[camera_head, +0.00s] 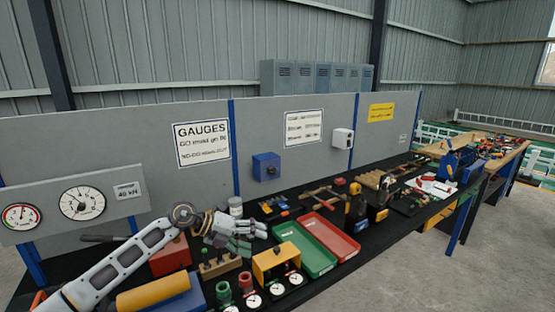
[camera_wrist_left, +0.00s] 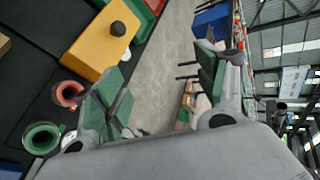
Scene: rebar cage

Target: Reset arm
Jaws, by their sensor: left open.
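My left arm (camera_head: 128,258) comes in from the lower left of the head view and reaches over the black workbench. My left gripper (camera_head: 248,232) hangs above the bench, beyond the yellow box (camera_head: 276,262) and left of the green tray (camera_head: 304,250). In the left wrist view, the left gripper (camera_wrist_left: 165,85) has its green-padded fingers wide apart. Nothing is between them; the grey floor shows through the gap. My right arm and gripper are not in view.
A red tray (camera_head: 330,238) lies beside the green one. Dial gauges (camera_head: 296,279), red and green ring-shaped parts, and a red box (camera_head: 170,257) crowd the near bench. A grey panel with signs (camera_head: 201,142) stands behind. Floor is clear at the right.

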